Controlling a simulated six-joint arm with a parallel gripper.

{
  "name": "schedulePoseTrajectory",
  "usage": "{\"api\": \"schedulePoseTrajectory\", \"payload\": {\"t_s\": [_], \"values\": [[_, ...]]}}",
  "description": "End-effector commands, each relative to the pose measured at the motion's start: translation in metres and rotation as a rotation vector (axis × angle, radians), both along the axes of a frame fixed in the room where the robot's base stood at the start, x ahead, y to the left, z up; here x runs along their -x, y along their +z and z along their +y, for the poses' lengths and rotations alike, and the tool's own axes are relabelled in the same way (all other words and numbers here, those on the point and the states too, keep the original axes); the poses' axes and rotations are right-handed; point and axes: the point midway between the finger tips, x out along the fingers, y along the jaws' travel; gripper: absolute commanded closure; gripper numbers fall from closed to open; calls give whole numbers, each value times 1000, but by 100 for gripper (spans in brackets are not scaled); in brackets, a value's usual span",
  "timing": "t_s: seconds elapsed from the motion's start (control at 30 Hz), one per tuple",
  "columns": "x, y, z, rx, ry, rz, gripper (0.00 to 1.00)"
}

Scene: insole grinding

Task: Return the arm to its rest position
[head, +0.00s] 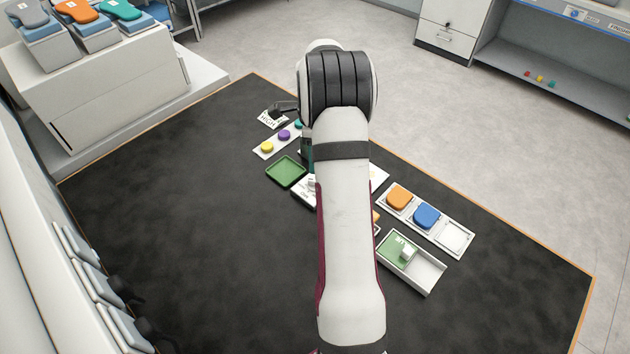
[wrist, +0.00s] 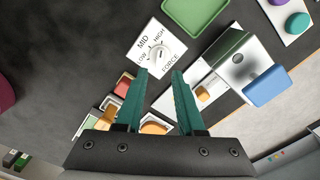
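My gripper (wrist: 160,72) shows in the wrist view as two teal fingers held apart, with nothing between them. Past the fingertips is a white plate (wrist: 143,57) with a round knob (wrist: 161,54), marked LOW, MID, HIGH and FORCE. I cannot tell whether the fingers touch the knob. In the head view my arm stretches out over the black mat and hides most of the gripper; only a teal part (head: 306,156) shows at the arm's left edge.
The black mat (head: 190,230) is clear on the left. A green tray (head: 286,172) and a strip with yellow and purple buttons (head: 266,150) lie left of my arm. On the right are a white holder (head: 456,237) with orange and blue blocks, and a two-part tray (head: 430,273).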

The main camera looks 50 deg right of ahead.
Motion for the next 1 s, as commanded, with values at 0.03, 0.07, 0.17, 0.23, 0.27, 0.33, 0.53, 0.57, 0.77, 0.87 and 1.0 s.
{"api": "schedulePoseTrajectory", "payload": {"t_s": [0.03, 0.07, 0.17, 0.23, 0.27, 0.33, 0.53, 0.57, 0.77, 0.87, 1.0], "values": [[0, 0, 0, 0, 0, 0, 62], [0, 0, 0, 0, 0, 0, 62], [0, 0, 0, 0, 0, 0, 62], [-2, 6, 7, 0, 31, -2, 62], [-3, 12, 16, -3, 68, -4, 62], [-5, 39, 53, -10, 232, -13, 62], [57, 124, 231, -56, 1068, -60, 62], [76, 129, 254, -63, 1201, -68, 62], [190, 127, 341, -107, 1888, -131, 62], [215, 120, 351, -117, 2034, -147, 62], [220, 118, 353, -119, 2065, -150, 62]]}}
